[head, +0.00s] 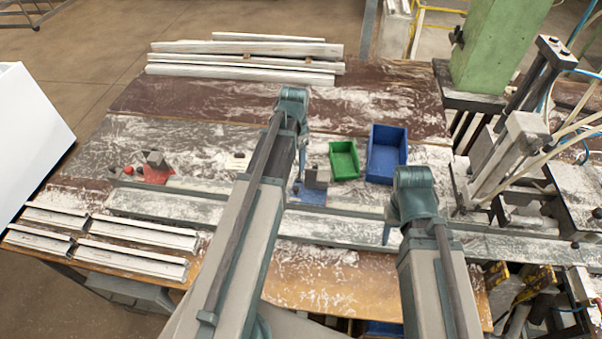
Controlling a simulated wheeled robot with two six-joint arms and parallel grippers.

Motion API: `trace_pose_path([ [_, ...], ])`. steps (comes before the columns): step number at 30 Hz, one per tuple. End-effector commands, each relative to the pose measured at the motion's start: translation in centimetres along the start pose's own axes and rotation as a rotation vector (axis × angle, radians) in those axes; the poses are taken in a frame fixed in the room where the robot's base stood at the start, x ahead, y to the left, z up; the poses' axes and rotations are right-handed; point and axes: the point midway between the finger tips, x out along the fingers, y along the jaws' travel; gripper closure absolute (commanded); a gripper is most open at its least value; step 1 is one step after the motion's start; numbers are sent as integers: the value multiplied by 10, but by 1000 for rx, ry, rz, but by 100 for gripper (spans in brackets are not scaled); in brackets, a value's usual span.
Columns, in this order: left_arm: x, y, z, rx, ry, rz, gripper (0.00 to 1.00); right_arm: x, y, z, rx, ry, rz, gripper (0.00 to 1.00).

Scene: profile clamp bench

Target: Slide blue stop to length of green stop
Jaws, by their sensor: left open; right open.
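The blue stop (311,197) sits on the grey rail in the middle of the bench, with a grey block (318,178) on it. My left gripper (297,187) points down right beside the blue stop's left side; its arm hides part of the rail, and I cannot tell whether the fingers touch the stop. A red stop (157,174) with a grey block stands further left on the rail. I cannot make out a green stop. My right gripper (387,236) is open and empty over the rail, right of the blue stop.
A green bin (344,160) and a blue bin (402,160) stand behind the rail. White profiles lie at the back (245,66) and front left (130,262). A green column (495,45) and clamp machinery (520,145) stand at the right.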

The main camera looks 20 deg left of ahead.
Motion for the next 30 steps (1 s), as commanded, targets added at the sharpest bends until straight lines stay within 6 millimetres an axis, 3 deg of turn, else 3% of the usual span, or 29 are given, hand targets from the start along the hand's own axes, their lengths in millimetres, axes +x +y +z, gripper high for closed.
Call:
trace_pose_path([
  [8, 5, 0, 0, 1, 1, 0, 38, 5, 0, 0, 0, 0, 0, 50],
  [14, 21, 0, 0, 0, 1, 0, 38, 21, -2, -1, 2, 1, 0, 50],
  [30, 95, 0, 0, 0, 0, 0, 38, 94, -8, -6, -8, 2, 2, 50],
])
